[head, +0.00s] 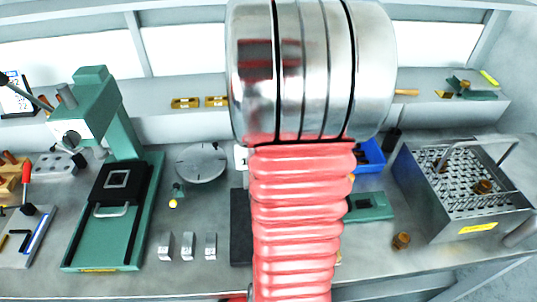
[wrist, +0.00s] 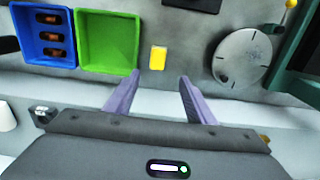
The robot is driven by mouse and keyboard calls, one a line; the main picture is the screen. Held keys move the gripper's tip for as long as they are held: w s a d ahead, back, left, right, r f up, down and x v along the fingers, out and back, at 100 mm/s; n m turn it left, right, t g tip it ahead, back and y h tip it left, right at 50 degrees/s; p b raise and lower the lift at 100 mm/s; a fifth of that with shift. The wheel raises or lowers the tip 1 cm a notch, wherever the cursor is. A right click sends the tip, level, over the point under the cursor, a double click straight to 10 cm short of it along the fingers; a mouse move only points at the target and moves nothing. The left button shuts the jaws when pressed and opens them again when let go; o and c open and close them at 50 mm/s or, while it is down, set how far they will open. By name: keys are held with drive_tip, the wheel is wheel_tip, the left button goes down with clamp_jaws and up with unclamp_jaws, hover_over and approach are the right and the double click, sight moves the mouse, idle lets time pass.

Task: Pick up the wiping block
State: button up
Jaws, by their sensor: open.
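A small yellow block with a pale edge (wrist: 158,58) lies on the grey bench in the wrist view, between the green bin and the round disc. It looks like the wiping block, though I cannot be sure. My gripper (wrist: 160,76) is open, its two purple fingers apart and nothing between them. In the picture the block shows just above the gap between the fingertips. The height between them is hard to judge. In the head view my red and silver arm hides the middle of the bench, and neither gripper nor block can be made out.
The green bin (wrist: 107,40) and a blue bin (wrist: 27,48) with brown pieces stand left in the wrist view. The round disc (wrist: 242,57) lies right. In the head view, a green press (head: 118,215) stands left and a metal rack (head: 440,215) right.

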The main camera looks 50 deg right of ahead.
wheel_tip(320, 180, down, 8)
drive_tip(key=shift+f, duration=0.1)
idle(0.4)
drive_tip(key=shift+s+d+f, duration=0.1)
drive_tip(key=shift+s+f, duration=0.05)
drive_tip(key=shift+f, duration=1.15)
drive_tip(key=shift+s+f, duration=0.15)
drive_tip(key=shift+f, duration=1.1)
drive_tip(key=shift+c, duration=0.5)
drive_tip(key=c, duration=0.9)
